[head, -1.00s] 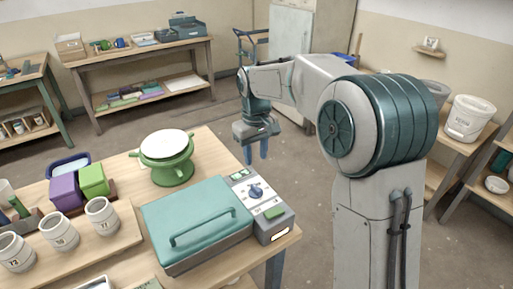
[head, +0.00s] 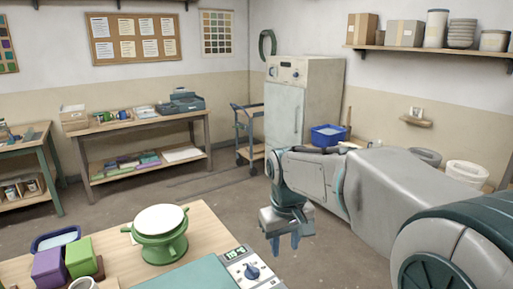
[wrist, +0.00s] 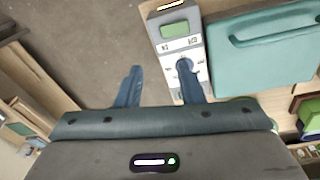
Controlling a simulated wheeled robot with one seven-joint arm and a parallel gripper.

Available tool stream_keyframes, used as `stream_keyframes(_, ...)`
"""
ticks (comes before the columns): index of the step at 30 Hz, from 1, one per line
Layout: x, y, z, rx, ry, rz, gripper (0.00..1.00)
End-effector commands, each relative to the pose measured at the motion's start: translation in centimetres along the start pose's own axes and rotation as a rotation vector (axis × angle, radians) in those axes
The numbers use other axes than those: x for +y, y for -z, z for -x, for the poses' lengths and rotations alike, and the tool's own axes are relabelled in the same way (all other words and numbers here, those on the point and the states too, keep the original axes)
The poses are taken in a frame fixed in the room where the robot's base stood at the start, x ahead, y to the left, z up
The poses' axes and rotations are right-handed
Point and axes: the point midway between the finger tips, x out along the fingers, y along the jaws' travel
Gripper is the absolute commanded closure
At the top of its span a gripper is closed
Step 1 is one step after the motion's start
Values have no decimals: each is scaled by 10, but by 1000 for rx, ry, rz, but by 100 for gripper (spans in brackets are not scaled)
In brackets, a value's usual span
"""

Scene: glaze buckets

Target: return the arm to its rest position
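My gripper (head: 284,243) hangs pointing down, off the right edge of the work table (head: 200,226) in the head view. In the wrist view my gripper (wrist: 160,82) shows two blue fingers spread apart with nothing between them, so it is open and empty. My arm is bent and reaches in from the right of the head view. In the wrist view the control box (wrist: 177,38) of the teal-lidded case (wrist: 262,50) lies beyond the right finger. I cannot tell the height gap between them.
The table holds a green stand with a white disc (head: 160,222), a purple box (head: 48,268) and a green box (head: 80,258). A cart (head: 248,135) and a white cabinet (head: 300,105) stand at the back. Open floor lies between the table and the back wall.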

Motion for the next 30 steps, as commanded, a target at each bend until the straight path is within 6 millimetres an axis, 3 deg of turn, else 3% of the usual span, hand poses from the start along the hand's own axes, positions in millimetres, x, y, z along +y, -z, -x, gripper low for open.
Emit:
stream_keyframes(1,5,-21,3,14,-7,-37,65)
stream_keyframes(9,19,-120,-6,93,-21,-239,65)
stream_keyframes(15,18,-171,-22,138,-15,-347,65)
stream_keyframes(21,18,-188,-30,154,-11,-385,65)
stream_keyframes(30,18,-188,-30,154,-10,-385,65)
